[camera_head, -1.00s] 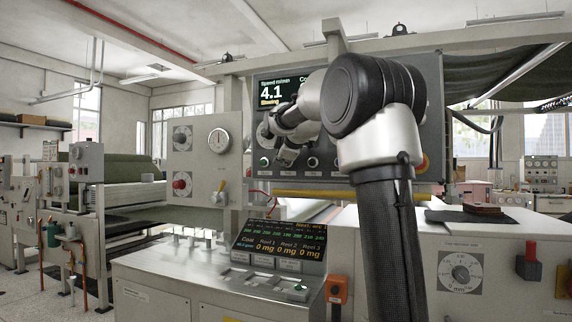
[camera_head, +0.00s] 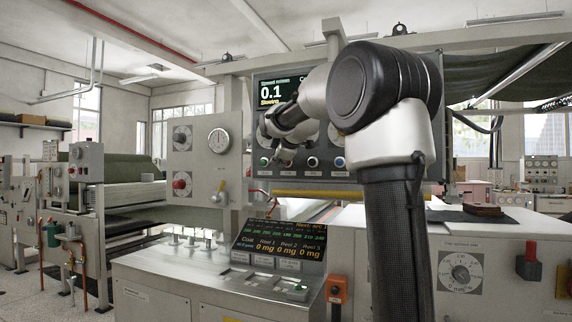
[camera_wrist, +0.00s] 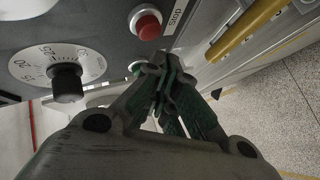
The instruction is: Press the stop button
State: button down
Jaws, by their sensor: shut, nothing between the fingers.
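The red stop button (camera_wrist: 148,25) shows in the wrist view, with the word "stop" on the panel beside it. My gripper (camera_wrist: 163,68) is shut and empty, its fingertips together just below the button in that view and apart from it. In the head view my gripper (camera_head: 286,156) is in front of the lower left of the dark control panel (camera_head: 433,130) and hides the stop button. The panel's screen (camera_head: 273,88) reads 0.1 and "Slowing".
A black knob on a dial (camera_wrist: 67,82) is left of my gripper in the wrist view.

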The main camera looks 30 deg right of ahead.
jog(key=shift+s+a, duration=1.3)
jog(key=shift+a, duration=0.3)
jog(key=s+f+m+g, duration=0.4)
jog(key=s+f+m, duration=0.15)
jog(key=f, duration=0.55)
jog(key=s+a+f+m+g+y, duration=0.1)
jog(key=s+f, duration=0.4)
jog(key=s, duration=0.6)
jog(key=s+a+f+m+g+y, duration=0.1)
jog(key=s+a+f+m+g, duration=0.1)
jog(key=s+f, duration=0.4)
jog(key=s+a+f+m+g, duration=0.1)
jog(key=s+a+f+m, duration=0.2)
jog(key=s, duration=1.4)
notch_tip(320, 180, down, 3)
jog(key=shift+a+g+y, duration=0.3)
jog(key=shift+a+y, duration=0.1)
jog(key=shift+a, duration=0.55)
